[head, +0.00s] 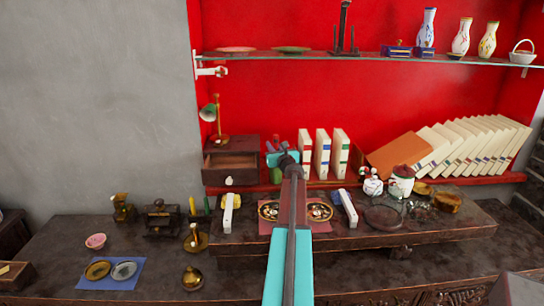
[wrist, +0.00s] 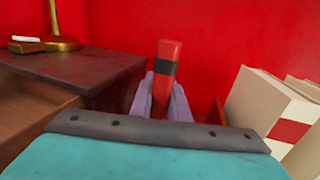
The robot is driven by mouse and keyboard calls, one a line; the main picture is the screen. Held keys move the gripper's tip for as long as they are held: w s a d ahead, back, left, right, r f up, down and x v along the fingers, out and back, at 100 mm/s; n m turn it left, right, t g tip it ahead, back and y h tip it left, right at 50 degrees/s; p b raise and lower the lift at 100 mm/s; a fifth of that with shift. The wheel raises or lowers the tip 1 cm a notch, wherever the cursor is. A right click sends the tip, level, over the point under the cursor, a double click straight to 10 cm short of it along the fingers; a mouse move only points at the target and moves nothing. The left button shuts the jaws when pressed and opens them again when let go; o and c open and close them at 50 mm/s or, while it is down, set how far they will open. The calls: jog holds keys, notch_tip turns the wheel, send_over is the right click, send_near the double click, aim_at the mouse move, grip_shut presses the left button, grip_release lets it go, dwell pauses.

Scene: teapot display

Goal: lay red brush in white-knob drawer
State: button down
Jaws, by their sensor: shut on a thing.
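The red brush (wrist: 168,62) stands roughly upright in the wrist view, with a black band around it. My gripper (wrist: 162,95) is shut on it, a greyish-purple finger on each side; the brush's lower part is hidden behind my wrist. In the head view my gripper (head: 277,147) is just right of the small dark wooden cabinet (head: 245,146). The cabinet's drawer (head: 230,172) is pulled open at the front, with a white knob (head: 229,181) on its face. In the wrist view the open drawer (wrist: 30,100) lies at the left edge, left of the brush.
White books (head: 322,152) stand close right of my gripper. A green lamp (head: 212,118) stands on the cabinet top; its brass base (wrist: 60,44) shows in the wrist view. A glass shelf (head: 360,57) with vases runs above. The red back wall is close behind.

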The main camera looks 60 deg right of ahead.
jog(key=shift+f, duration=1.9)
jog(key=shift+s+f+b, duration=0.1)
jog(key=shift+f+b, duration=0.05)
jog(key=shift+b, duration=0.15)
jog(key=c, duration=1.7)
grip_release()
jog(key=shift+r, duration=0.2)
jog(key=shift+b+v, duration=0.7)
jog(key=shift+v, duration=5.3)
jog(key=shift+r, duration=0.1)
